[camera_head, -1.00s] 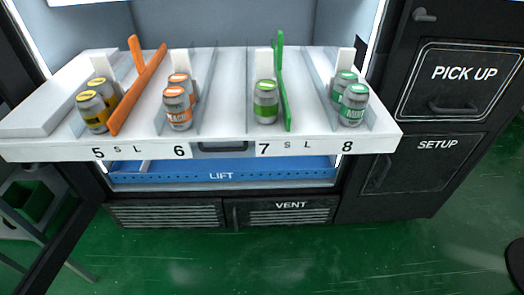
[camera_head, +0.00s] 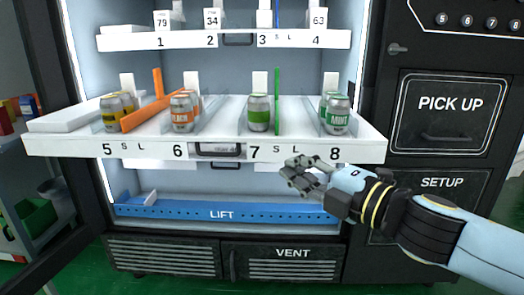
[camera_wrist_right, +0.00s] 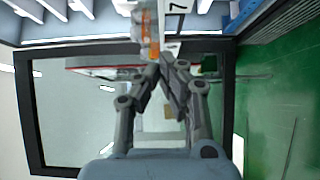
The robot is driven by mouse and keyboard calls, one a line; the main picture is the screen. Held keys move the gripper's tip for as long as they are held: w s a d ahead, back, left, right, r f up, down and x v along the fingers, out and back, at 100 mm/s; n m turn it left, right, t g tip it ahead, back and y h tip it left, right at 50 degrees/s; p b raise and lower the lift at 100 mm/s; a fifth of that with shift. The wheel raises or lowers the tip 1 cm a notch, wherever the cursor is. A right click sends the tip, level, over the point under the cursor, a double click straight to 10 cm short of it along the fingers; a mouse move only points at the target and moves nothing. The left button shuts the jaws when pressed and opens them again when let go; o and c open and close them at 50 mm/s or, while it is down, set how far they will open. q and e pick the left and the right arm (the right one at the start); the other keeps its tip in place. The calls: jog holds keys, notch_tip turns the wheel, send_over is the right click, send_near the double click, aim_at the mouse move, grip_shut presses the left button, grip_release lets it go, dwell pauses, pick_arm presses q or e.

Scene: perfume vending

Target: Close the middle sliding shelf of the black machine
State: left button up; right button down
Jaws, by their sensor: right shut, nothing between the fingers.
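The middle sliding shelf (camera_head: 300,146) of the black machine is pulled out toward me. It is white, with labels 5 to 8 on its front and a dark handle (camera_head: 218,149) at its middle. Several cans stand on it, including a green can (camera_head: 258,113) and an orange can (camera_head: 182,112). My right gripper (camera_head: 290,172) is shut and empty, in front of the shelf's front face and near its lower edge, between 7 and 8. In the right wrist view the gripper (camera_wrist_right: 163,62) points at the shelf front near the 7. My left gripper is not in view.
The upper shelf (camera_head: 135,40), labelled 1 to 4, sits inside the machine. A blue LIFT tray (camera_head: 270,212) lies below. The open door (camera_head: 35,225) stands at the left. The PICK UP panel (camera_head: 448,112) is at the right. Green floor lies in front.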

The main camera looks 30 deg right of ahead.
jog(key=w+a+r+p, duration=0.1)
jog(key=w+p, duration=0.3)
jog(key=p, duration=0.3)
send_near(247, 138)
jog(key=w, duration=0.1)
jog(key=w+a, duration=0.2)
jog(key=shift+w+f+p, duration=0.15)
jog(key=shift+w+p, duration=0.15)
jog(key=shift+w, duration=0.1)
jog(key=shift+w+d, duration=0.45)
jog(key=shift+w, duration=0.15)
jog(key=shift+w, duration=0.1)
